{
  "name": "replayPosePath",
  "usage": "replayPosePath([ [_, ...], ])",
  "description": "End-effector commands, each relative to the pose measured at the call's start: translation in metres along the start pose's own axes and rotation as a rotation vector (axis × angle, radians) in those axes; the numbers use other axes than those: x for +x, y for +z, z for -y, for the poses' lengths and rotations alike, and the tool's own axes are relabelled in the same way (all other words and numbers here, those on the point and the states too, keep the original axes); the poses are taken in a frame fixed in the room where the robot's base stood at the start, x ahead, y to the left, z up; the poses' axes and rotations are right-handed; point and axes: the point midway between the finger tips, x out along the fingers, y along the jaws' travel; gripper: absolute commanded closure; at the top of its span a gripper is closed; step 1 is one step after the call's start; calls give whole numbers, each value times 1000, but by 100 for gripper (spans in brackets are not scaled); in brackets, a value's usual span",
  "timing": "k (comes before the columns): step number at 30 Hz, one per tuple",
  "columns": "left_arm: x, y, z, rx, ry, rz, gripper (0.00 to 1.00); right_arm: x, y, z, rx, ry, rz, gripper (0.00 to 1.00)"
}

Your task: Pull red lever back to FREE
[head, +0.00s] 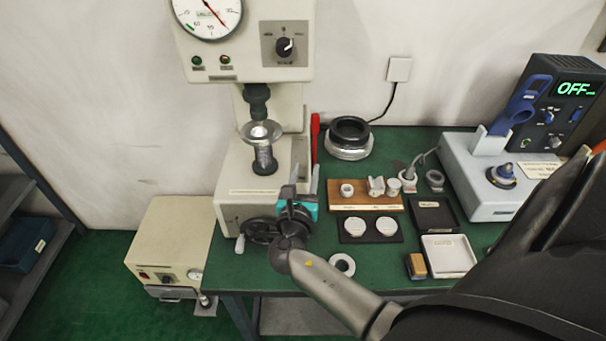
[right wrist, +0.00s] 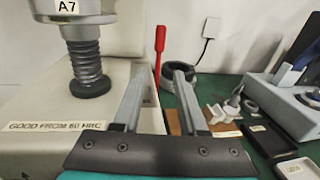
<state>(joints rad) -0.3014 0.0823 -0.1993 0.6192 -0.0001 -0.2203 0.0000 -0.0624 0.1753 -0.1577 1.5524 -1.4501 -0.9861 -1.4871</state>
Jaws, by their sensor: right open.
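The red lever (head: 315,135) stands upright at the right side of the cream hardness tester (head: 245,185). In the right wrist view the red lever (right wrist: 159,45) rises beyond the fingertips, and its handle is about level with the gap between them. My right gripper (head: 303,184) is open and empty in front of the tester, on the near side of the lever. Its two fingers (right wrist: 159,72) point toward the lever and appear apart from it. The lever's lower end is partly hidden behind the fingers and tester. My left gripper is not in view.
A black handwheel (head: 258,231) is beside my gripper. A dark ring on a metal base (head: 349,152) stands right of the lever. A wooden block with small parts (head: 365,206) and trays (head: 447,256) lie to the right. The screw post (right wrist: 88,60) is left of the fingers.

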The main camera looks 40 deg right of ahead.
Motion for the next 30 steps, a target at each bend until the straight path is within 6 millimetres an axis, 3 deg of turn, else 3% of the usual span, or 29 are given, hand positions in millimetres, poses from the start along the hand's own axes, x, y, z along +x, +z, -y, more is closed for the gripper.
replayPosePath([
  [7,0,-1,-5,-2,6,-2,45,0,0,0,0,0,0,59],
  [11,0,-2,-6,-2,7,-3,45,-3,-2,4,50,-10,-20,74],
  [14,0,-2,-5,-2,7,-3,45,-12,-10,14,207,-47,-82,85],
  [18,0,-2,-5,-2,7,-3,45,-40,-32,35,589,-161,-238,100],
  [24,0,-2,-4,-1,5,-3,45,-96,-63,51,1130,-403,-483,100],
  [30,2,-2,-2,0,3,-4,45,-164,-86,50,1541,-710,-714,100],
])
